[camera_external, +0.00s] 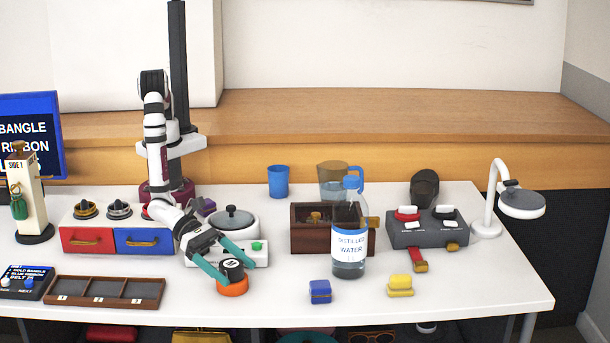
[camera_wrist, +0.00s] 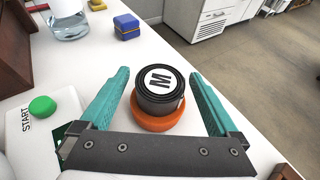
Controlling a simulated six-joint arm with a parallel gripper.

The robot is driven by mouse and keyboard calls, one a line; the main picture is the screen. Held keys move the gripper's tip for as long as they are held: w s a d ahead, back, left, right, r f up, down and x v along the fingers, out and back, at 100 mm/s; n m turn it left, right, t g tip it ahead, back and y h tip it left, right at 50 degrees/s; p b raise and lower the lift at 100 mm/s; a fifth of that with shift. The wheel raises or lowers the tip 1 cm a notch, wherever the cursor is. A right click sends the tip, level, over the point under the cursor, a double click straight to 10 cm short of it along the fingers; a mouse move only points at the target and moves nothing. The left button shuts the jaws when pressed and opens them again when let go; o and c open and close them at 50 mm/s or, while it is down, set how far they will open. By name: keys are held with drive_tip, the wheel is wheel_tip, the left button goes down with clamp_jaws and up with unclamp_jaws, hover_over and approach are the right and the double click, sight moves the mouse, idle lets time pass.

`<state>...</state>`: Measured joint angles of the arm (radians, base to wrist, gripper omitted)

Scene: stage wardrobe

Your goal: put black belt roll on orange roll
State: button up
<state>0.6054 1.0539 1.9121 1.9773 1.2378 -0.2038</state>
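The black belt roll (camera_external: 232,271) has a white top label with an M. It sits upright on top of the orange roll (camera_external: 232,290) near the table's front edge. In the wrist view the black belt roll (camera_wrist: 160,90) rests on the orange roll (camera_wrist: 158,121), whose rim shows around its lower side. My gripper (camera_external: 238,268) has teal fingers spread on either side of the black roll. In the wrist view gaps show between each finger and the roll, and the gripper (camera_wrist: 160,90) holds nothing.
A white unit with a green button (camera_external: 257,246) stands just behind the rolls. A compartment tray (camera_external: 105,292) lies to the left. A blue block (camera_external: 320,291), a yellow block (camera_external: 400,286) and a distilled water bottle (camera_external: 349,240) stand to the right. The front table edge is close.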

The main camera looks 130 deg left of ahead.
drive_tip(key=shift+s+r, duration=0.1)
drive_tip(key=shift+r, duration=0.15)
drive_tip(key=v, duration=1.2)
drive_tip(key=s+a+r+n+g+y, duration=0.1)
drive_tip(key=a+r+n+g+y, duration=0.1)
drive_tip(key=a+r+n+y, duration=0.45)
drive_tip(key=a+r+n+g+y, duration=0.15)
drive_tip(key=a+r+n, duration=0.25)
drive_tip(key=a, duration=0.6)
drive_tip(key=s+a+r+n+g+y, duration=0.1)
drive_tip(key=s+a+r+n+g, duration=0.3)
drive_tip(key=s+a+n+g, duration=0.35)
drive_tip(key=s+d+n+g+h, duration=0.2)
drive_tip(key=s+n+h, duration=0.7)
drive_tip(key=s, duration=0.8)
drive_tip(key=shift+f+n, duration=0.2)
drive_tip(key=shift+n, duration=0.6)
